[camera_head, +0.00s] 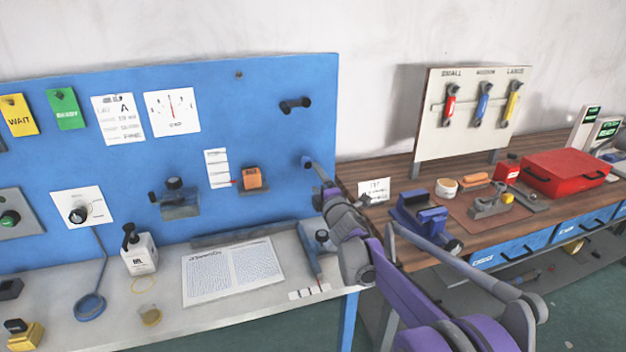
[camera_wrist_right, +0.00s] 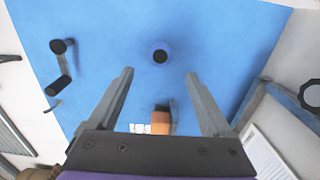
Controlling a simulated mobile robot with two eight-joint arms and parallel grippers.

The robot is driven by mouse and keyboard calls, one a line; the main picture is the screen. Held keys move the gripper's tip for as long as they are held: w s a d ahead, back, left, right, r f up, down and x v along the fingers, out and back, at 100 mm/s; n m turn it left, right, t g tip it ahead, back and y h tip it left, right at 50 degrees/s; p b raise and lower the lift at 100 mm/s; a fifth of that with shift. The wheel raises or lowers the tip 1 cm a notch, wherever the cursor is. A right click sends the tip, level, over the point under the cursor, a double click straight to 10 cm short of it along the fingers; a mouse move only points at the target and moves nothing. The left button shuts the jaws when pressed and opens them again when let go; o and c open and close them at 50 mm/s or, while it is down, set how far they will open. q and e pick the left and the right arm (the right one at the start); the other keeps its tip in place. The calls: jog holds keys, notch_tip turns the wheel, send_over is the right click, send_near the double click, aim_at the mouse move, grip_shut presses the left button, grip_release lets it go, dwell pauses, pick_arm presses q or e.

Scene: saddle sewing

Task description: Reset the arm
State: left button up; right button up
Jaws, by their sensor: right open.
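My right arm comes in from the lower right in the head view. Its gripper (camera_head: 322,178) points at the blue board (camera_head: 240,110), partly hidden by its own wrist. In the right wrist view the gripper (camera_wrist_right: 158,74) is open, with nothing between its two grey fingers. Beyond the fingertips a round dark-ended peg (camera_wrist_right: 160,56) stands out from the board; the peg also shows in the head view (camera_head: 307,162). The gripper looks apart from it, but the exact gap cannot be told. My left gripper is not in view.
A black handle (camera_head: 295,104) and an orange block (camera_head: 252,178) are on the board. An open booklet (camera_head: 232,270) and a white bottle (camera_head: 139,254) are on the grey bench. A blue vise (camera_head: 420,215) and a red toolbox (camera_head: 563,173) stand on the wooden bench.

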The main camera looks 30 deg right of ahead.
jog(key=s+a+f+m+g+y, duration=0.1)
jog(key=s+a+f+m+g, duration=0.3)
jog(key=s+a, duration=0.4)
jog(key=s+a+f+m+g+y+p, duration=0.1)
jog(key=s+a+f+m+g, duration=0.3)
jog(key=s, duration=1.3)
jog(key=s+a+f+m+g+y+p, duration=0.1)
jog(key=s+a+f+m+g+y, duration=0.1)
jog(key=s+a+f+m+g, duration=0.2)
jog(key=s+a+f+m, duration=0.3)
jog(key=s+a+f, duration=0.3)
jog(key=s+a, duration=0.2)
jog(key=shift+s+f, duration=0.15)
jog(key=shift+s, duration=0.5)
